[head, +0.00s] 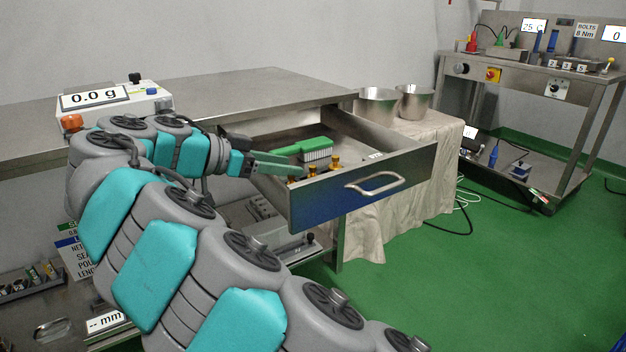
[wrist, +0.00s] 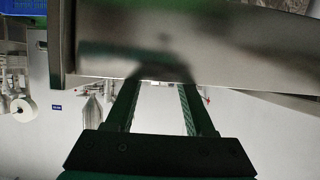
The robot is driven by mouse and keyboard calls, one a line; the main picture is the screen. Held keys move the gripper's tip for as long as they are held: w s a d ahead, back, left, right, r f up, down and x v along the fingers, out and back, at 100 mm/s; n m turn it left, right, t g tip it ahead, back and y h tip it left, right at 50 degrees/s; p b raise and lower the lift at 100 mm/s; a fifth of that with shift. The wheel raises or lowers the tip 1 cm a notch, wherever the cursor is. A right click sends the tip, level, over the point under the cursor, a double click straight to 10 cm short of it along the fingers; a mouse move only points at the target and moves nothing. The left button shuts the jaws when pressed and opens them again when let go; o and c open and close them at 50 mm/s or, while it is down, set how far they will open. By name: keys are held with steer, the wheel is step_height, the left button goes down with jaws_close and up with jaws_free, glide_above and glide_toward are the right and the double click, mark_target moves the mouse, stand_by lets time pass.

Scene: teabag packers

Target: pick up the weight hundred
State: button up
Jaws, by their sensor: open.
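Several small brass weights stand in the open metal drawer, close behind its front panel; one brass weight (head: 335,161) is at the right of the row. I cannot read which one is the hundred. My gripper (head: 298,167) reaches in from the left at the drawer, its fingers near the weights in the head view; the gap to them is hard to judge. In the wrist view my gripper (wrist: 160,88) shows two green fingers apart with nothing between them. A grey metal surface crosses the top of that view, and no weight shows there.
The drawer (head: 345,200) has a bar handle and holds a green brush (head: 302,148) behind the weights. A scale (head: 110,101) reading 0.0 g stands on the metal bench (head: 240,90). Two metal bowls (head: 377,105) stand on a cloth-covered table right of the drawer. Green floor is open at right.

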mark_target(310, 166)
steer(key=shift+r+x, duration=0.15)
steer(key=shift+x, duration=1.3)
steer(key=shift+r+x, duration=0.15)
steer(key=shift+x, duration=1.3)
steer(key=shift+w, duration=0.15)
steer(key=shift+c, duration=0.2)
jaws_close()
